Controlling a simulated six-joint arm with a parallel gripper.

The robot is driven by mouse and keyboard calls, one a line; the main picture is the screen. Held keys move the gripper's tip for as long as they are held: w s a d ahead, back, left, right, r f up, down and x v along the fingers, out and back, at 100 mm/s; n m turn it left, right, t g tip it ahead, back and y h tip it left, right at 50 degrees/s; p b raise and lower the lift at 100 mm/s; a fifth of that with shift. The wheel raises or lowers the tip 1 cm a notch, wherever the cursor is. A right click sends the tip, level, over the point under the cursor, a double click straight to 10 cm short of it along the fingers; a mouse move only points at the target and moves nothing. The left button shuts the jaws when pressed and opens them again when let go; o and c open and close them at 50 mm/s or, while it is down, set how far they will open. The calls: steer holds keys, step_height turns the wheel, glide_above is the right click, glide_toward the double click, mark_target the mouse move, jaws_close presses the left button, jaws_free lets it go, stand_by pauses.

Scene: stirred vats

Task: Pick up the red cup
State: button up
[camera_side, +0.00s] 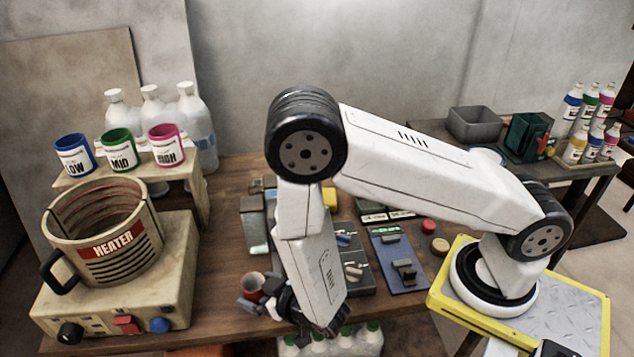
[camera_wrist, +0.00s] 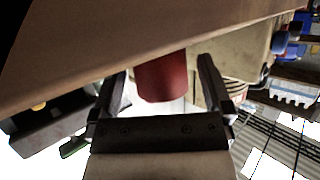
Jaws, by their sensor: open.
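The red cup (camera_side: 252,286) is small and stands near the front edge of the wooden table, right of the heater base. In the wrist view, the red cup (camera_wrist: 161,78) shows as a plain dark red cylinder between the two fingers. My gripper (camera_side: 260,294) is low at the table's front edge, with its fingers around the cup. In the wrist view, my gripper (camera_wrist: 164,72) is open, and a gap shows between the cup and each finger. Part of the cup is hidden by the fingers in the side view.
The heater pot (camera_side: 100,235) on its beige base stands close left. Blue, green and pink labelled cups sit on a wooden shelf (camera_side: 190,178) behind it. Switch panels (camera_side: 400,262) lie right of my forearm. Bottles (camera_side: 330,342) stand below the table edge.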

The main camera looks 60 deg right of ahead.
steer(key=c, duration=1.2)
steer(key=shift+o, duration=0.2)
steer(key=shift+r, duration=0.1)
step_height(320, 180, up, 10)
stand_by(0.7)
